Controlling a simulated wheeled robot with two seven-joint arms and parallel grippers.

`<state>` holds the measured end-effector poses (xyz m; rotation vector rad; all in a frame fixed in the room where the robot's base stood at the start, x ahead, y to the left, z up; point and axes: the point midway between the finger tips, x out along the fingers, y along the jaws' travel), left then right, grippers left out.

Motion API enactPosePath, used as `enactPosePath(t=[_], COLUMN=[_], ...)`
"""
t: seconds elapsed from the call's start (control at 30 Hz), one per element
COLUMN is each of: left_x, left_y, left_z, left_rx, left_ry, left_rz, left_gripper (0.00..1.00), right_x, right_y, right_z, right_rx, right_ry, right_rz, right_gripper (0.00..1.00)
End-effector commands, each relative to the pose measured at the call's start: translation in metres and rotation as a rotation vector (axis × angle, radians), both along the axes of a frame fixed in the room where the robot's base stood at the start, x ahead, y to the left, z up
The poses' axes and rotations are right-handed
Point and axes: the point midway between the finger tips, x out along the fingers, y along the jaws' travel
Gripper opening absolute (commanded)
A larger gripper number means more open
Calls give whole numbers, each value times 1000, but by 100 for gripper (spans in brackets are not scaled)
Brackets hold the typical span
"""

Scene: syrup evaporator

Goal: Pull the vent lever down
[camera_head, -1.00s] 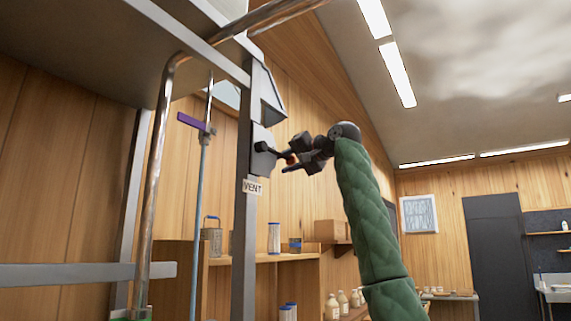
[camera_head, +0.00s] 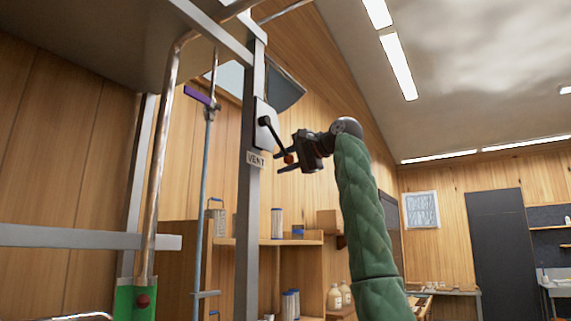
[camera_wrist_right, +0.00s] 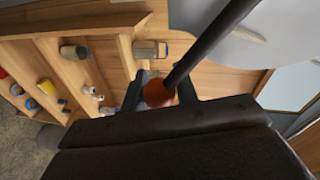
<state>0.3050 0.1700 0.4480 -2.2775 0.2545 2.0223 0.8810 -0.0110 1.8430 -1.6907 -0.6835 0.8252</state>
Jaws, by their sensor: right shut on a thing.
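The vent lever (camera_head: 274,135) is a dark rod on a light plate (camera_head: 263,113) on the grey post. It slants down to the right from its pivot and ends in an orange-red knob (camera_head: 289,158). The VENT label (camera_head: 256,159) is on the post just below. My right gripper (camera_head: 285,161) is shut on the knob, coming from the right. In the right wrist view the knob (camera_wrist_right: 157,93) sits between the fingertips (camera_wrist_right: 160,92), with the rod (camera_wrist_right: 208,46) running up to the right. The far finger is partly hidden. My left gripper is not in view.
The grey post (camera_head: 248,220) stands left of my right gripper. A dark grey panel (camera_head: 287,88) hangs behind the post's top. A purple-handled rod (camera_head: 199,96) and a metal pipe (camera_head: 160,150) are further left. Shelves with jars (camera_head: 277,224) stand behind. Room to the right is open.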

Motion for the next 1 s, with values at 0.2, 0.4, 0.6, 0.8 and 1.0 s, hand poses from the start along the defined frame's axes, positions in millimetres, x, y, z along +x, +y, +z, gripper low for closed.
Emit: enactPosePath(t=[0.2,0.4,0.6,0.8,1.0], left_x=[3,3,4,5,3], left_y=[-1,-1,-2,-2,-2], left_z=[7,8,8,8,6], left_rx=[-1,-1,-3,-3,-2], left_ry=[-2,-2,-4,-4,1], left_rz=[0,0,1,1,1], left_gripper=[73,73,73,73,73], right_x=[-1,-1,-1,-1,-3], right_y=[1,1,1,1,-1], right_z=[-2,-2,-1,-1,-1], right_rx=[8,9,9,9,10], right_ry=[13,13,13,13,12], right_rz=[1,1,1,1,0], right_gripper=[0,0,45,51,51])
